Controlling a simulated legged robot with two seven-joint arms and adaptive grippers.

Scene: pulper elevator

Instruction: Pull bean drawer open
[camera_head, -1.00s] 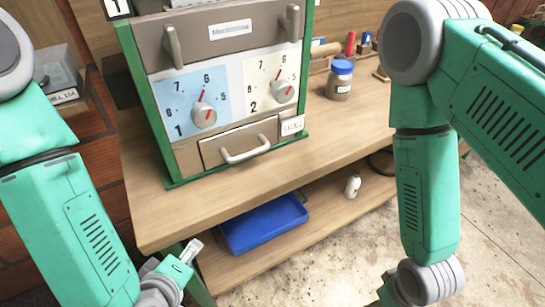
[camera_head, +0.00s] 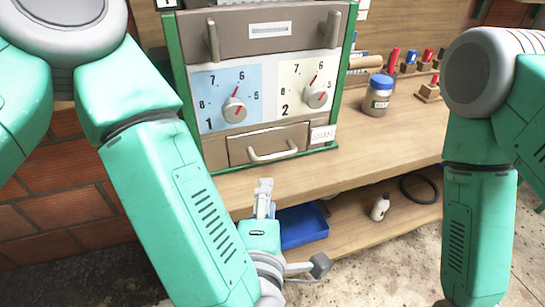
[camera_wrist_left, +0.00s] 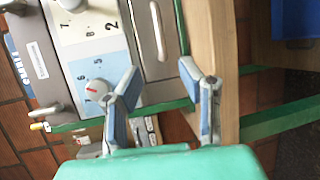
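The bean drawer (camera_head: 240,150) is a brown panel low on the green-framed machine, with a pale curved handle (camera_head: 272,156). It looks shut, flush with the machine front. My left gripper (camera_head: 264,184) is just below and in front of the drawer, near the bench edge, apart from the handle. In the left wrist view my left gripper (camera_wrist_left: 158,76) has its two blue-grey fingers spread with nothing between them. The handle (camera_wrist_left: 158,30) shows there beyond the fingertips, upper middle, beside the drawer face. My right arm hangs at the right; its gripper is out of frame.
Two dials (camera_head: 234,110) and two upper handles (camera_head: 333,28) sit above the drawer. A blue-lidded jar (camera_head: 377,98) stands on the wooden bench (camera_head: 400,128). A blue tray (camera_head: 303,228) and a white bottle (camera_head: 380,208) are on the lower shelf.

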